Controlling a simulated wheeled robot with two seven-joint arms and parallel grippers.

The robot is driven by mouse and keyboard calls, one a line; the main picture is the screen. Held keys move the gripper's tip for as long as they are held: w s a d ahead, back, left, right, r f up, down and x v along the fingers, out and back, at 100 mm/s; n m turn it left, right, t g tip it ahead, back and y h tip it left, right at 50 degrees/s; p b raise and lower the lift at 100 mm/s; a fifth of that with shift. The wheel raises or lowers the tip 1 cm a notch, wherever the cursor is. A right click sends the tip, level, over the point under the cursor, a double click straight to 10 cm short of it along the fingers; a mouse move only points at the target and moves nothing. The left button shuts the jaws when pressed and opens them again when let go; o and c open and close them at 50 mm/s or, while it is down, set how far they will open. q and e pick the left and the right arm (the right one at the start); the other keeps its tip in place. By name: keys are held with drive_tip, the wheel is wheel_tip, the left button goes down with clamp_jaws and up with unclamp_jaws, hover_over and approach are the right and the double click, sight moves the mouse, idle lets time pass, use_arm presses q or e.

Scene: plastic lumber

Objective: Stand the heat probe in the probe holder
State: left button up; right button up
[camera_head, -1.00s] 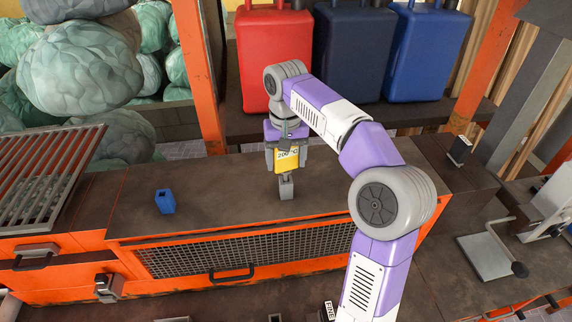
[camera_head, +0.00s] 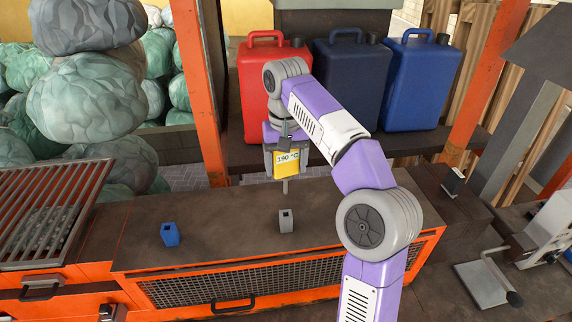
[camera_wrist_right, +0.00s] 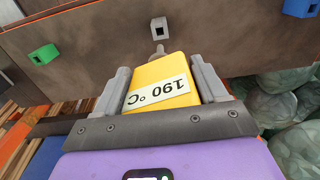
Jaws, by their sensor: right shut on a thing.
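The heat probe (camera_head: 287,169) has a yellow body with a label reading about 190 °C and a thin grey rod pointing down. My right gripper (camera_head: 284,163) is shut on its yellow body, which also shows between the fingers in the right wrist view (camera_wrist_right: 160,82). A small grey block with a square hole (camera_head: 286,221), which looks like a probe holder, stands on the dark bench top below the probe. The rod tip is above the block and apart from it in the head view. The block also shows in the right wrist view (camera_wrist_right: 158,31). My left gripper is not in view.
A similar blue block (camera_head: 170,235) stands to the left on the bench (camera_head: 225,213). A green block (camera_wrist_right: 44,54) shows in the right wrist view. Red (camera_head: 262,75), dark blue and blue canisters stand behind. A grill grate (camera_head: 45,215) is at the left.

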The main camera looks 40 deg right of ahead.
sight(286, 175)
drive_tip(key=shift+r, duration=2.05)
drive_tip(key=shift+f, duration=0.1)
